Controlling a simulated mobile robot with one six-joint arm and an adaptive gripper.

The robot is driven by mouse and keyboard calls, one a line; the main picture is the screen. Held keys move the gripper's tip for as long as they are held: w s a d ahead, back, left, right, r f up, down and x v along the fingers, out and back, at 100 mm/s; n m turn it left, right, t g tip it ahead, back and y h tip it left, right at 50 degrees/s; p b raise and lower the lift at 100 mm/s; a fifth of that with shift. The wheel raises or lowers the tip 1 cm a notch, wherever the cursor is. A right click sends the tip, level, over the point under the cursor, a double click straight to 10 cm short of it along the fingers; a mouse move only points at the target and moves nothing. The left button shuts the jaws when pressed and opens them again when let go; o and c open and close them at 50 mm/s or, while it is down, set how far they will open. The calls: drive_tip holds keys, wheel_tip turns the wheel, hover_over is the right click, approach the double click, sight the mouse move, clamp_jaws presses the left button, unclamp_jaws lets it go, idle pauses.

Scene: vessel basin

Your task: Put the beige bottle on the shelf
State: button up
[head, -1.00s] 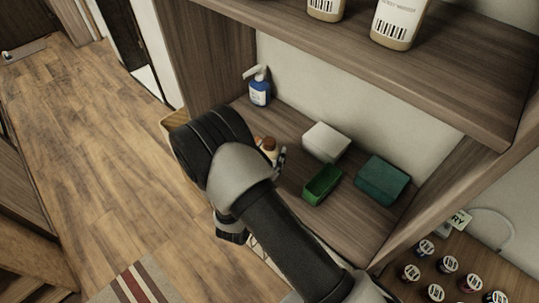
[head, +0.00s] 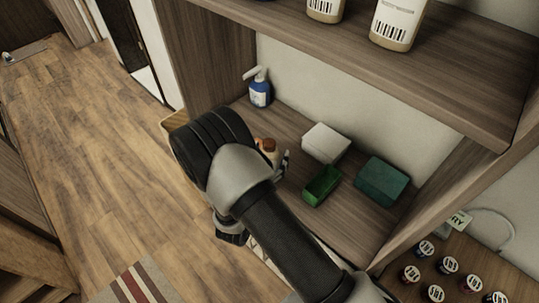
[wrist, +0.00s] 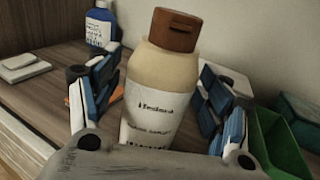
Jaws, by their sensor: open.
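The beige bottle (wrist: 155,85), with a brown cap and a white label, stands upright on the lower wooden board (head: 293,118). In the head view only its cap and upper part (head: 268,147) show past my arm. My gripper (wrist: 160,88) is open, with one finger on each side of the bottle. Whether either finger touches it, I cannot tell. The upper shelf (head: 440,75) is above, and two pale bottles with barcode labels (head: 397,22) (head: 325,8) stand on it.
A blue pump bottle (head: 260,90) stands at the back left. A white box (head: 326,142), an open green box (head: 321,185) and a dark green block (head: 381,180) are to the right. Several small jars (head: 448,265) stand at lower right.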

drive_tip(key=v, duration=1.2)
drive_tip(key=d+r+m+g+h, duration=0.5)
drive_tip(key=d+r+m+h, duration=0.1)
drive_tip(key=d+r+m, duration=0.3)
drive_tip(key=s+d+r+m+g, duration=0.4)
drive_tip(key=d+m+g, duration=0.1)
drive_tip(key=d, duration=0.1)
drive_tip(key=s+d+r+m+g, duration=0.3)
drive_tip(key=s+d+m+g, duration=0.1)
drive_tip(key=d+g, duration=0.15)
drive_tip(key=s+d+r+m+g+y, duration=0.2)
drive_tip(key=s+r+m+y, duration=0.1)
drive_tip(key=s+m+y, duration=0.45)
drive_tip(key=s+a+r+m+t+y, duration=0.2)
drive_tip(key=a+r+m+t+y, duration=0.2)
drive_tip(key=r+m+t+y, duration=0.1)
drive_tip(key=shift+a+r+m+t+p, duration=0.35)
drive_tip(key=shift+a+r+m, duration=0.1)
drive_tip(key=shift+m, duration=0.1)
drive_tip(key=shift+s, duration=0.15)
wheel_tip(320, 180, down, 4)
drive_tip(key=b, duration=0.4)
